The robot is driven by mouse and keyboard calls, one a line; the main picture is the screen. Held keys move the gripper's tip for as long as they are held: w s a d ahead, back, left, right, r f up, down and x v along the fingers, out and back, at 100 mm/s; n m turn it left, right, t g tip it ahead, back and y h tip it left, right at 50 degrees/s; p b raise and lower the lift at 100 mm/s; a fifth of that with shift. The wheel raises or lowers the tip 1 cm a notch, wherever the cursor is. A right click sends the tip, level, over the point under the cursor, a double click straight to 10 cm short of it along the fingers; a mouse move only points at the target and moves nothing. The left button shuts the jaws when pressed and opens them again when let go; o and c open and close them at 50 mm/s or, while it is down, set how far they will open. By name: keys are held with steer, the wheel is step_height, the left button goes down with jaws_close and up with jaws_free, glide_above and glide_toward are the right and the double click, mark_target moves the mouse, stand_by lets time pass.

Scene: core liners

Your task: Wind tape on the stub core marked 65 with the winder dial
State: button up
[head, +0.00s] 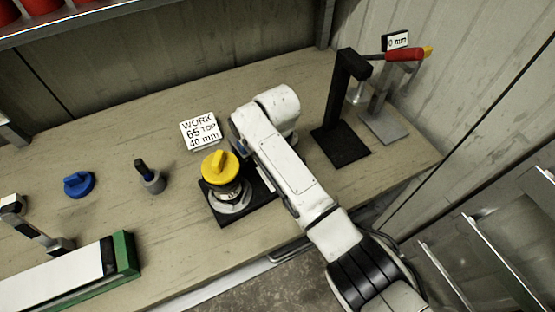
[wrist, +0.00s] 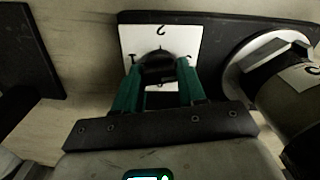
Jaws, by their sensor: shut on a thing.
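The stub core (head: 233,191) stands upright on a black base (head: 232,217), with a yellow knobbed cap (head: 220,167) on top. A card reading "WORK 65 TOP 40 mm" (head: 201,131) stands behind it. In the wrist view the core (wrist: 291,90) is at the right, in a pale ring; its label is only partly visible. My gripper (wrist: 158,72) has its green fingers shut on the black winder dial (wrist: 158,65), which sits on a white marked plate (wrist: 189,42) beside the core. In the head view my arm hides the fingers and dial.
A blue knob (head: 79,184) and a grey cup (head: 154,182) holding a dark tool lie left. A green-ended box (head: 125,255) is front left. A black stand (head: 350,95) and red-handled device (head: 403,54) stand right. The bench's back left is clear.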

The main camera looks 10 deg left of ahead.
steer(key=shift+r+m+p, duration=0.1)
steer(key=shift+m+p, duration=0.2)
steer(key=shift+m, duration=0.8)
steer(key=o, duration=1.1)
steer(key=shift+c, duration=0.2)
step_height(320, 180, up, 11)
steer(key=b, duration=0.1)
steer(key=shift+f, duration=0.2)
